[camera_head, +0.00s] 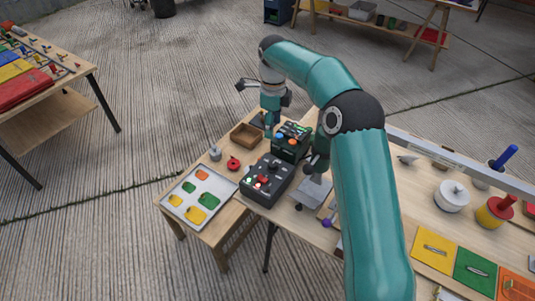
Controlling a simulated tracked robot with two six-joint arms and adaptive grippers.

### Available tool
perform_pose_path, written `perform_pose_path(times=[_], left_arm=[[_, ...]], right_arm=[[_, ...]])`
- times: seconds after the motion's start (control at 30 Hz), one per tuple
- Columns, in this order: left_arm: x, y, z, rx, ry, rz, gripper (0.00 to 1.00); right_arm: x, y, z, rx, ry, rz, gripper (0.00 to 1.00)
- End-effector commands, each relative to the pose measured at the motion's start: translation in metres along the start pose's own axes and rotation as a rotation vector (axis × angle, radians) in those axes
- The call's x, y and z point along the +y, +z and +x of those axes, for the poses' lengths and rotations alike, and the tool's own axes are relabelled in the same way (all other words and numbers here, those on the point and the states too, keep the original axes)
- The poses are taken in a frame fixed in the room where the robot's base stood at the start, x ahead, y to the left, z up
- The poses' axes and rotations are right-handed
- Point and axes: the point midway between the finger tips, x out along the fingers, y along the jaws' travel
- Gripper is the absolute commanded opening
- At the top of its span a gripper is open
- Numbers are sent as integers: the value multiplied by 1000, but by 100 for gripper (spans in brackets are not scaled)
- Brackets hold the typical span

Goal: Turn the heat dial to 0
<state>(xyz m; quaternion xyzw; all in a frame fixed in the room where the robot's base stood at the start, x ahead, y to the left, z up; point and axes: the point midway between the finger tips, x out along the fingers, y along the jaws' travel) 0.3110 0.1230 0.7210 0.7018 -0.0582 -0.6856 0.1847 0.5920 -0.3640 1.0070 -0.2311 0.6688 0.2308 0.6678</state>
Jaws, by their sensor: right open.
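A dark control box (266,182) stands on the wooden table, with a dark round knob (272,164) on top and small red and white parts at its front. The knob may be the heat dial; its marks are too small to read. A second dark box (291,143) with blue, orange and green parts stands just behind it. My right arm arches over the table from the lower right. My right gripper (269,130) points down beside the second box's left side, behind the first box, open and apart from the knob. My left gripper is not in view.
A wooden tray (246,135), a red object (233,163) and a small grey weight-like object (215,153) lie left of the boxes. A pale tray (185,209) with coloured shapes is at the table's left end. A grey object (313,192) sits close right of the first box.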

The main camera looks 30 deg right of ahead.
Motion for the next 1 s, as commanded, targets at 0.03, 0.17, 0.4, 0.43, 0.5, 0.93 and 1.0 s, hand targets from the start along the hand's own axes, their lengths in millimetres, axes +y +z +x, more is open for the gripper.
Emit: perform_pose_path(times=[0.03, 0.17, 0.4, 0.43, 0.5, 0.93, 1.0], left_arm=[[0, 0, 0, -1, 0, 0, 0], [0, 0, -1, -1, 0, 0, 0], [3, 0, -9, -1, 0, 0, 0], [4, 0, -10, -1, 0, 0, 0], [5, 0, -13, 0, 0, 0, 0], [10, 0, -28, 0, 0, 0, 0], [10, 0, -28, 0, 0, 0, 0]], right_arm=[[0, -1, 3, 3, 2, 8, 59], [-1, -4, 19, 4, 4, 11, 59], [-1, -6, 66, 5, 6, 12, 59], [-1, -6, 73, 6, 7, 11, 59], [-1, -6, 88, 5, 6, 12, 59], [-1, -6, 158, 2, 3, 13, 59], [-2, -6, 163, 1, 3, 13, 59]])
